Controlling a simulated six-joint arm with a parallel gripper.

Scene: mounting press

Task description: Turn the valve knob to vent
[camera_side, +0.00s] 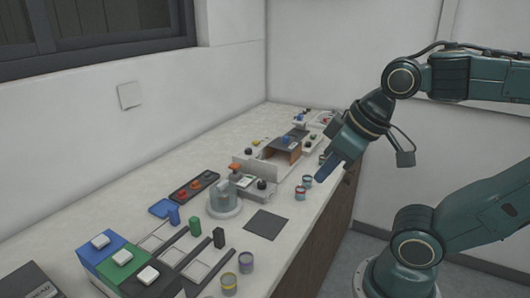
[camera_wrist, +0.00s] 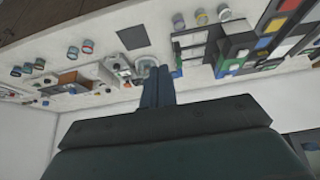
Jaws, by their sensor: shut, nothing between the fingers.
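My gripper (camera_side: 324,176) is shut and empty, held in the air over the right front edge of the bench. In the wrist view its closed fingers (camera_wrist: 158,74) point at the bench from a distance. A grey unit on the bench carries a small orange-red knob (camera_side: 234,167) and a black knob (camera_side: 262,184). I cannot tell which of these is the valve knob, or read its setting. A clear cylinder on a round base (camera_side: 224,212) stands in front of this unit. My gripper is apart from all of them.
Small cups (camera_side: 300,193) stand near the front edge below my gripper. A dark square mat (camera_side: 266,224) lies on the bench. A dark tray (camera_side: 194,187) with orange and red pieces lies behind the cylinder. Blue, green and black boxes (camera_side: 122,262) stand at the near left.

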